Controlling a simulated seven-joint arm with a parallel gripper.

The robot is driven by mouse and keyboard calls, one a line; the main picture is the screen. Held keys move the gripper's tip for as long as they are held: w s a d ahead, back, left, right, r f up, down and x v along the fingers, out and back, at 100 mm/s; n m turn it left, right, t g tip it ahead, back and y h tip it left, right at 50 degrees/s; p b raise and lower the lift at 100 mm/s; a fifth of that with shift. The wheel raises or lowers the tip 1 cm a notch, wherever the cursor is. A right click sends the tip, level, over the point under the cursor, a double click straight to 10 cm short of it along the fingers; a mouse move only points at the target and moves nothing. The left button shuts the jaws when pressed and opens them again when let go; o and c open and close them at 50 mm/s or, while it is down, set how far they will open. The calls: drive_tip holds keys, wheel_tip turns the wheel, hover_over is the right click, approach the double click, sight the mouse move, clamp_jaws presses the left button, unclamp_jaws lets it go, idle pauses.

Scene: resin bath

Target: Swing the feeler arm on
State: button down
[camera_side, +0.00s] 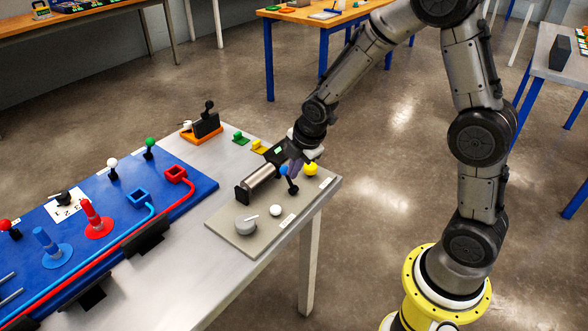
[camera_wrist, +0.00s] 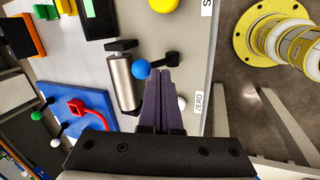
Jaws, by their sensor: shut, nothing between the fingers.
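The feeler arm appears to be the short black lever (camera_wrist: 157,64) with a blue ball (camera_wrist: 141,69) at its end. The ball lies close beside a metal cylinder (camera_wrist: 121,82) in a black bracket on the beige plate. In the side view the blue ball (camera_side: 284,171) shows just by my fingers, and the black lever (camera_side: 291,185) stands below it. My gripper (camera_wrist: 164,76) is shut and empty, with its purple fingertips right at the lever beside the ball. I cannot tell whether they touch. In the side view my gripper (camera_side: 296,168) partly hides the cylinder's far end.
The beige plate (camera_side: 222,219) also carries a yellow ball (camera_side: 311,169), a white ball (camera_side: 275,210) near the ZERO label (camera_wrist: 198,102), and a grey dial (camera_side: 245,224). A blue board (camera_side: 190,185) with levers and red and blue fittings lies to the left.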

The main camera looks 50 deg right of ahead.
drive_tip(key=shift+w, duration=0.1)
drive_tip(key=shift+w, duration=0.95)
